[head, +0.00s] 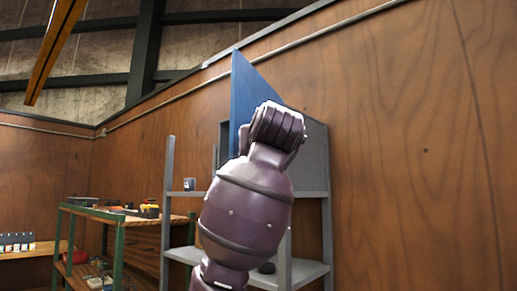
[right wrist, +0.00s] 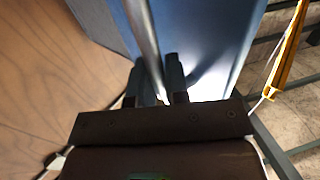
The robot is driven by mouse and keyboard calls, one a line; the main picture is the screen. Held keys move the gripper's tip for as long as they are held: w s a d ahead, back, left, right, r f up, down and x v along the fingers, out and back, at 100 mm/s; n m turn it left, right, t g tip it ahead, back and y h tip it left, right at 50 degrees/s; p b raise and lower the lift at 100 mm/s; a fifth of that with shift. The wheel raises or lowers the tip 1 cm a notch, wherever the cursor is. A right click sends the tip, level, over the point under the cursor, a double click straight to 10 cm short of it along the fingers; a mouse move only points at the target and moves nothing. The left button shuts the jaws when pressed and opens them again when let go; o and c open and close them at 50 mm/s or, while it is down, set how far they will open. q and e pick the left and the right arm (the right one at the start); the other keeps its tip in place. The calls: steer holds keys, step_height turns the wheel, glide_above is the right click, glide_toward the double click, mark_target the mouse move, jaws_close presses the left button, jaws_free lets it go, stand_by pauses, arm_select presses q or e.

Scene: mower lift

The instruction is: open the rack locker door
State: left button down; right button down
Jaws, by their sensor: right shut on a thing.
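The rack locker is a grey box (head: 315,152) on the grey shelf rack in the head view, partly hidden by my right arm. Its blue door (head: 243,88) stands out from the box at an angle, so it is open. The door also fills the upper middle of the right wrist view (right wrist: 205,40). A long grey bar handle (right wrist: 142,28) runs along the door. My right gripper (right wrist: 155,75) is shut on this handle, with a finger on each side. In the head view my right arm hides the gripper and handle. My left gripper is not in view.
The grey rack (head: 326,225) stands against a wooden wall (head: 420,150). A small dark cup (head: 189,184) sits on its shelf. A green-framed bench (head: 118,240) with tools is at left. A yellow beam (head: 52,50) hangs at upper left.

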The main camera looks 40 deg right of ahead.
steer(key=c, duration=1.1)
jaws_free()
steer(key=shift+d, duration=0.2)
steer(key=shift+c, duration=0.2)
steer(key=shift+a, duration=0.1)
steer(key=b+v, duration=0.2)
steer(key=v, duration=0.8)
steer(key=shift+s+a, duration=0.2)
steer(key=shift+s, duration=0.15)
steer(key=shift+r, duration=0.1)
